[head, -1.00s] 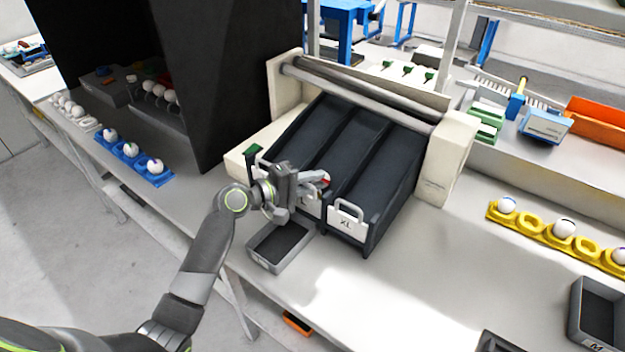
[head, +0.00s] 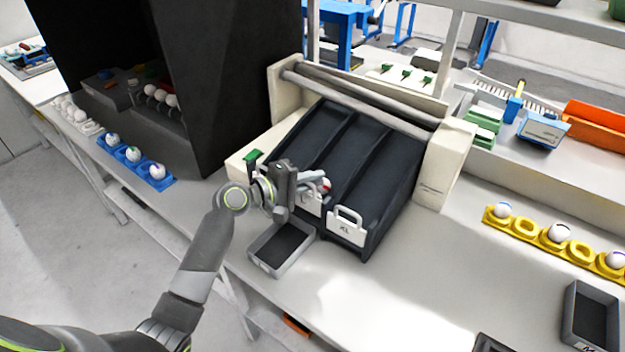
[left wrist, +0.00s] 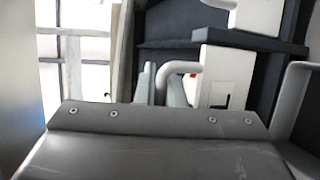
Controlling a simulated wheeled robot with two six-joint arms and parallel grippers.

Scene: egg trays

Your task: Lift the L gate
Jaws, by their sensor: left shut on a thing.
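The sorter's dark sloped chute (head: 335,140) has several lanes with white gates at their lower ends. The L gate (head: 313,203) is at the middle lane, mostly hidden behind my left gripper (head: 310,185). A white egg with a red mark (head: 326,185) shows just behind it. My left gripper is shut on the gate's handle. In the left wrist view the fingers (left wrist: 160,84) close around the light handle (left wrist: 182,67) beside the white gate plate (left wrist: 220,78). I cannot tell whether the gate is raised. My right gripper is not in view.
The XL gate (head: 346,228) stands right of the L gate. A grey tray (head: 268,262) sits on the bench below my left gripper. A blue egg holder (head: 155,180) is at left, a yellow one (head: 521,226) at right.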

